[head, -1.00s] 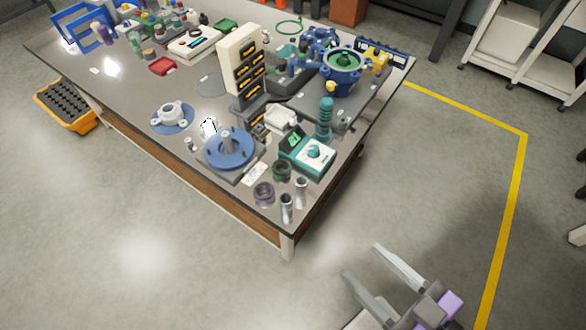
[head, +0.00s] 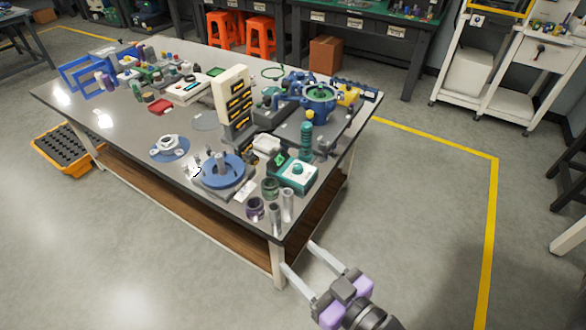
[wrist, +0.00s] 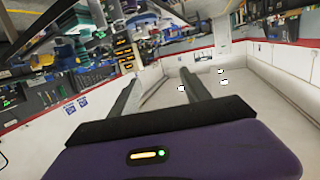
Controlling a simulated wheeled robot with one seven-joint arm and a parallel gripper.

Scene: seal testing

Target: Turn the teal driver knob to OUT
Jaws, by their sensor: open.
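The teal driver box (head: 293,174) sits near the front right corner of the workbench in the head view. A teal knob (head: 297,169) shows on its pale top face; its marked setting is too small to read. My gripper (head: 298,254) is open and empty. It is off the front right corner of the bench, apart from the box and in front of it. In the wrist view my gripper (wrist: 156,82) shows two spread fingers with nothing between them. I cannot make out the knob in the wrist view.
Metal cylinders (head: 281,212) and a dark ring (head: 255,208) stand between my gripper and the driver box. A ribbed teal column (head: 306,137) stands behind the box. The workbench (head: 210,125) is crowded at this corner. The floor (head: 420,220) to the right is clear.

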